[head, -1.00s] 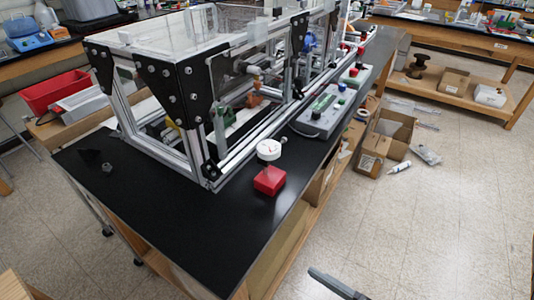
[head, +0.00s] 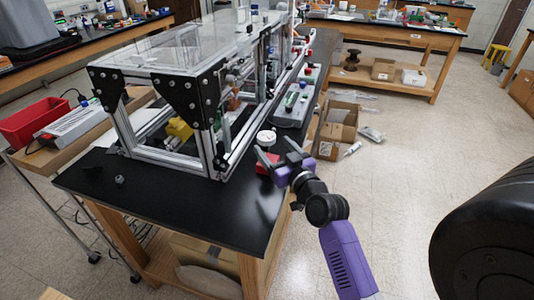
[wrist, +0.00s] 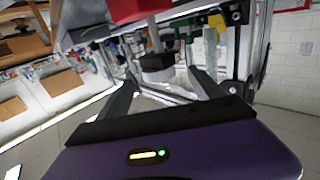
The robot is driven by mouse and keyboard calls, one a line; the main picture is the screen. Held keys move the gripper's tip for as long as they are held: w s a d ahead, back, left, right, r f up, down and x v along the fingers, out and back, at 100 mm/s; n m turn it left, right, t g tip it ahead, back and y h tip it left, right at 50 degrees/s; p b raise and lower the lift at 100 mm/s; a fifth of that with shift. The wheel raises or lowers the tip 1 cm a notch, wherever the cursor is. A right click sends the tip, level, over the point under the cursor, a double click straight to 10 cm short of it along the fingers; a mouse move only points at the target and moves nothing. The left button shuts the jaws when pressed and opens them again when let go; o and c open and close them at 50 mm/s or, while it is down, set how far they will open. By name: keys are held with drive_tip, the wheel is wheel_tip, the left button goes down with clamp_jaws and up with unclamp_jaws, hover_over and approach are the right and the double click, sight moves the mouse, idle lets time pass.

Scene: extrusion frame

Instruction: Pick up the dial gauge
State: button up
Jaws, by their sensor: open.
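The dial gauge has a round white dial (head: 266,138) above a red block base (head: 263,168), and stands upright on the black table near its right edge. My gripper (head: 273,149) is open in front of it, its two fingers reaching toward the gauge and covering part of the base and stem. The wrist view appears upside down. There the red base (wrist: 130,9) is at the top, and the dial (wrist: 157,64) hangs below it, beyond the gap between my fingertips (wrist: 163,76). The jaws are empty; I cannot tell the exact distance to the dial.
An aluminium extrusion frame (head: 165,158) with clear panels stands close behind and left of the gauge. A grey control box (head: 292,105) lies beyond it. The black tabletop (head: 190,205) is bare in front. Cardboard boxes (head: 337,122) sit beyond the right edge.

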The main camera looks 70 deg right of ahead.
sight(263, 132)
drive_tip(key=shift+w+d+r, duration=0.1)
drive_tip(key=shift+d+r, duration=0.15)
drive_tip(key=shift+d, duration=0.2)
drive_tip(key=shift+p+x, duration=0.3)
drive_tip(key=shift+x, duration=0.6)
drive_tip(key=p+x, duration=0.2)
drive_tip(key=x, duration=0.3)
drive_tip(key=shift+w+d, duration=0.15)
drive_tip(key=shift+w, duration=0.25)
clamp_jaws()
drive_tip(key=shift+r, duration=0.1)
